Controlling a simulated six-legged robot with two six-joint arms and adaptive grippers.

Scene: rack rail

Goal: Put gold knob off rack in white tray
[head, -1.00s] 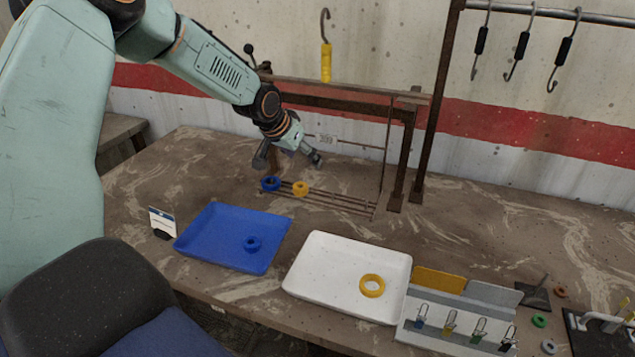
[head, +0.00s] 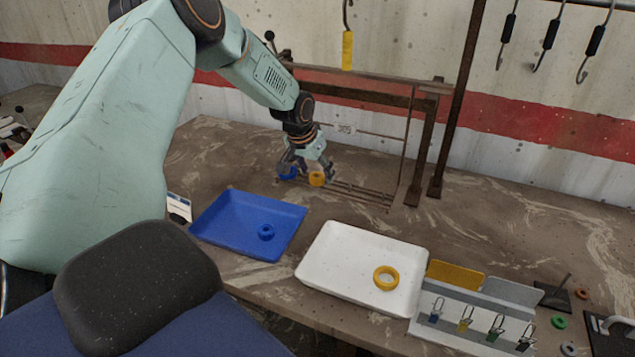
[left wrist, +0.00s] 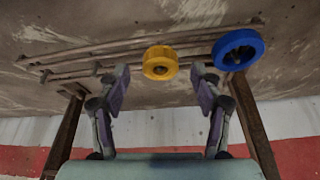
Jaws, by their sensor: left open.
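The gold knob (head: 316,179) sits on the rack's rails (head: 360,192), beside a blue knob (head: 287,174). In the left wrist view the gold knob (left wrist: 160,62) is centred just beyond the fingertips, and the blue knob (left wrist: 238,49) is to its right. My left gripper (head: 308,174) is open above the knobs. In the left wrist view its fingers (left wrist: 163,72) are spread to either side of the gold knob, with nothing held. The white tray (head: 335,240) lies in front of the rack and holds a gold ring (head: 386,278). My right gripper is not in view.
A blue tray (head: 225,230) with a blue knob (head: 266,232) lies left of the white tray. A small panel with several hooks (head: 465,325) stands right of it. The rack's rusty frame (head: 423,150) rises behind the rails, with a yellow-handled hook (head: 347,50) above.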

